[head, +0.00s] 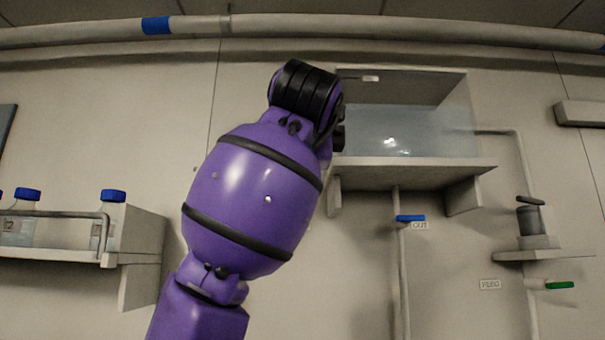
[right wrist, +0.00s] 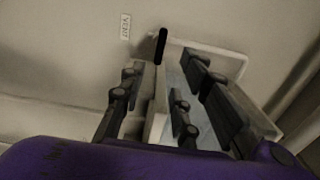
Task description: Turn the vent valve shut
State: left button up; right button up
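The vent valve's black handle (right wrist: 162,46) shows in the right wrist view, beside a pale bent pipe (right wrist: 212,48). A small label reading VENT (right wrist: 125,26) is on the wall to its left. My right gripper (right wrist: 168,75) is open, its dark fingers spread apart with nothing gripped. The handle appears between and just beyond the fingertips; I cannot tell whether they touch. In the head view my purple arm rises through the middle and hides most of the gripper and the valve. My left gripper is not in view.
A clear tank (head: 410,130) stands on a wall shelf (head: 415,174). Below it is a blue valve handle (head: 410,218) labelled OUT. A green valve handle (head: 559,285) is at right. Blue-capped bottles (head: 112,212) stand on the left shelf (head: 138,258). A pipe (head: 300,27) runs along the top.

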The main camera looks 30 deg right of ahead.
jog(key=v, duration=0.2)
jog(key=shift+s+a, duration=0.15)
jog(key=shift+s, duration=0.15)
dwell(0.4)
